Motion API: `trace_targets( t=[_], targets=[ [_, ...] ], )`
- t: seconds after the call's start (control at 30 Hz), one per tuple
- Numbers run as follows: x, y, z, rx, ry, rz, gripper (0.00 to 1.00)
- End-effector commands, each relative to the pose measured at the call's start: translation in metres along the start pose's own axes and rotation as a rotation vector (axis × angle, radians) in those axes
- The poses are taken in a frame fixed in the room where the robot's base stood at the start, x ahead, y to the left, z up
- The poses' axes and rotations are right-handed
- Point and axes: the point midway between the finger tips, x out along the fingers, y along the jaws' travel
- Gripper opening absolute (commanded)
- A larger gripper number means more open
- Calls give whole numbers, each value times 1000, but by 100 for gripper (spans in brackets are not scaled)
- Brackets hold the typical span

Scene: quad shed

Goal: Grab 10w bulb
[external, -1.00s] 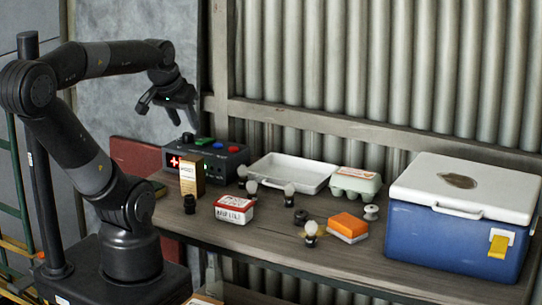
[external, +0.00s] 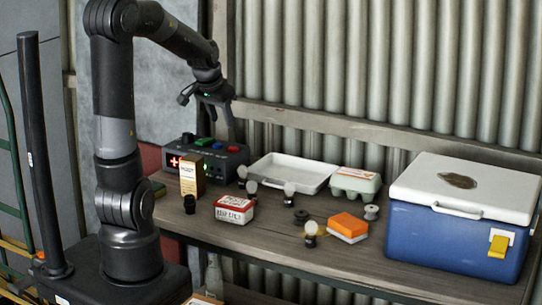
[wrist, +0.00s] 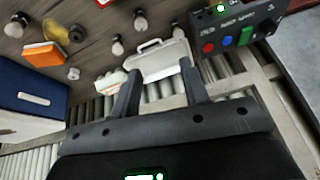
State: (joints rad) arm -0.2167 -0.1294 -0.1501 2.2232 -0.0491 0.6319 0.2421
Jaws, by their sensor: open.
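Several small bulbs with dark bases stand on the wooden bench; I cannot read a wattage on any.
Below my gripper is a dark control box (external: 217,160) with coloured buttons. A white tray (external: 290,178), egg carton (external: 355,184), red-and-white box (external: 234,209), tan carton (external: 192,180) and orange block (external: 348,226) crowd the bench (external: 265,245). A blue cooler (external: 440,235) fills the right end.

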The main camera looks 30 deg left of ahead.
Motion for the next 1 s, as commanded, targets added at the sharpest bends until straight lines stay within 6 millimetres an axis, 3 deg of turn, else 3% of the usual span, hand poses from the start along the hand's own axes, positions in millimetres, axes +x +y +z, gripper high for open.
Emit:
trace_targets(
  t=[0.2, 0.5, 1.0],
  targets=[
    [69, -20, -32, 25, -19, 34, 41],
    [156, -44, -55, 40, -20, 84, 41],
    [220, -46, -59, 42, -16, 100, 41]
  ],
)
